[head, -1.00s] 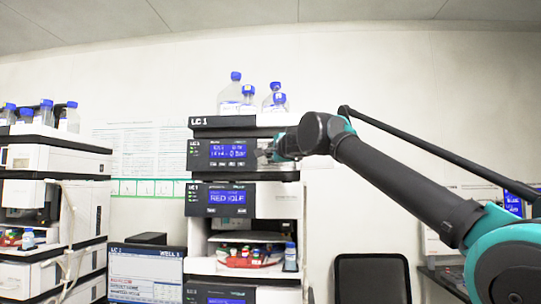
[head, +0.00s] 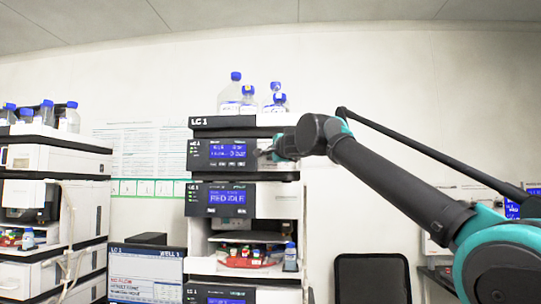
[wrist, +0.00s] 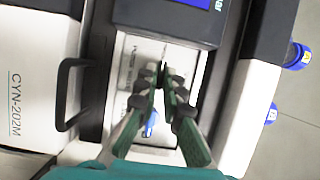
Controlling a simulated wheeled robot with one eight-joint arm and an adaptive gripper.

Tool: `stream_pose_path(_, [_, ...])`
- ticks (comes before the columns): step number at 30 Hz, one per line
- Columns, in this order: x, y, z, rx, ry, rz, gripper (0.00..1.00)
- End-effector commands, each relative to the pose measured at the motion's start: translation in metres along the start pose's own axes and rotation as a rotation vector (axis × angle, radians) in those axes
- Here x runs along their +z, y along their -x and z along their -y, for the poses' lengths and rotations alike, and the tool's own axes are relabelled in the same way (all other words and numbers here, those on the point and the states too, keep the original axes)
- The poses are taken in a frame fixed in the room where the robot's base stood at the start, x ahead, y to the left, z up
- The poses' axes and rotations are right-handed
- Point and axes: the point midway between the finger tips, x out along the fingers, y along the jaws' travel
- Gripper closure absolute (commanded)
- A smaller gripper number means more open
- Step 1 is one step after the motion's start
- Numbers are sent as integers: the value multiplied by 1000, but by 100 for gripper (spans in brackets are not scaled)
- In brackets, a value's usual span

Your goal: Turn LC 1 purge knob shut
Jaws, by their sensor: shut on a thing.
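The LC 1 stack (head: 222,122) stands in the middle of the head view, with its name on the top tray. Its pump module (head: 210,153) has a lit blue display (head: 228,151). My gripper (head: 264,153) is at the right part of that module's front. In the wrist view my gripper (wrist: 162,75) has its green and dark fingers closed together at a pale front panel below the display. The fingers are shut on the purge knob, which they almost wholly hide. Small panel lettering beside the fingers is too blurred to read.
A black handle (wrist: 65,95) sticks out left of the fingers in the wrist view. Blue-capped bottles (head: 249,98) stand on top of the stack. Another stack (head: 50,160) is at left, a monitor (head: 145,275) low beside LC 1, and a dark chair (head: 372,280) at right.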

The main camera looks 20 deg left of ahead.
Motion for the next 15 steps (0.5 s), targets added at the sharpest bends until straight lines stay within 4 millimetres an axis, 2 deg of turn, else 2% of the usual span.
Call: stream_pose_path(15, [0,0,-2,-50,-118,0,100])
